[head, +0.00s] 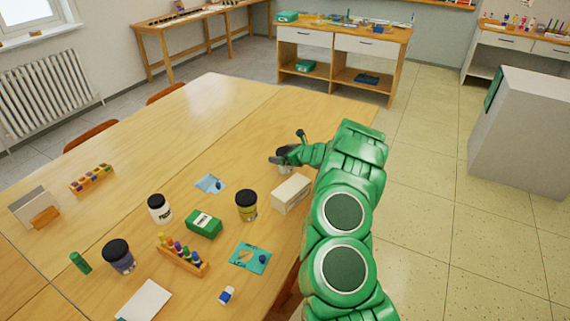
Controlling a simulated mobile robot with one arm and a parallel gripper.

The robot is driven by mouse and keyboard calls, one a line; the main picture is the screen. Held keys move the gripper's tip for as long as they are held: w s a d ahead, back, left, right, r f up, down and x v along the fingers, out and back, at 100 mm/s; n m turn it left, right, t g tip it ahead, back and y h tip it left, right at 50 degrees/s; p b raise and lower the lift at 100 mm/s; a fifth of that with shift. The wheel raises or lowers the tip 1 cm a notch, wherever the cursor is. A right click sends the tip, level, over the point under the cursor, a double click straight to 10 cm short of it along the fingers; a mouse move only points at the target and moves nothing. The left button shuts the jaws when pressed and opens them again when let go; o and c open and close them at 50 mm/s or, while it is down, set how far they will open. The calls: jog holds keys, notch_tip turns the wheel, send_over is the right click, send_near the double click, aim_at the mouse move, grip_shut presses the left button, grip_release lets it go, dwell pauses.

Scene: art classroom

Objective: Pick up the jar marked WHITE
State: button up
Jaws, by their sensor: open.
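Several black-lidded jars stand on the wooden table. A white jar (159,212) stands left of centre; its label has dark lettering too small to read. A yellow jar (246,208) stands near the middle, and a blue-grey jar (119,260) at the lower left. My green arm reaches in from the right. My gripper (287,153) is open at the table's far right part, with a dark-topped, pale object just below it, partly hidden. I cannot tell whether that object is a jar or whether the fingers touch it. The gripper is well right of the white jar.
A pale box (291,194) lies beside my forearm. A green box (204,224), a rack of coloured pieces (182,254) and a teal card (250,258) lie among the jars. The far half of the table (210,115) is clear.

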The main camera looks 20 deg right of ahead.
jog(key=c, duration=1.1)
